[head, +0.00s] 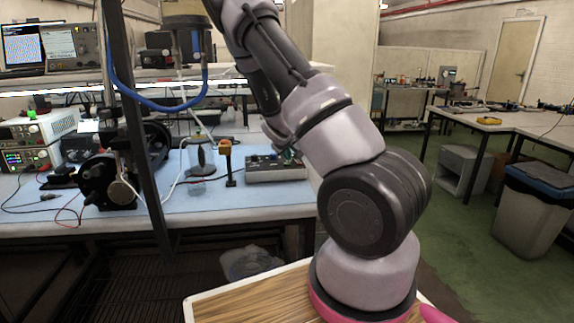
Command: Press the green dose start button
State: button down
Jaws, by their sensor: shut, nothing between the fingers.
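A grey control box (278,174) with a row of small knobs or buttons along its top stands on the blue bench top, left of my arm. A small green spot (288,154) shows at the box's top edge, close beside my arm's outline; it looks like a green button, but it is too small to be sure. My arm rises from its base at the lower right and leans up and left, out of the top of the picture. My gripper is not visible, so its place relative to the box cannot be seen.
A glass vessel (201,156), black apparatus (108,178) and a power supply (38,140) stand further left. A dark upright and a blue hose (160,106) cross in front.

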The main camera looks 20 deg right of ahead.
aim_at(287, 164)
jog(key=shift+f, duration=0.1)
dwell(0.3)
jog(key=shift+f, duration=0.3)
jog(key=shift+f, duration=0.35)
dwell(0.6)
jog(key=shift+r, duration=0.8)
jog(key=shift+r, duration=2.5)
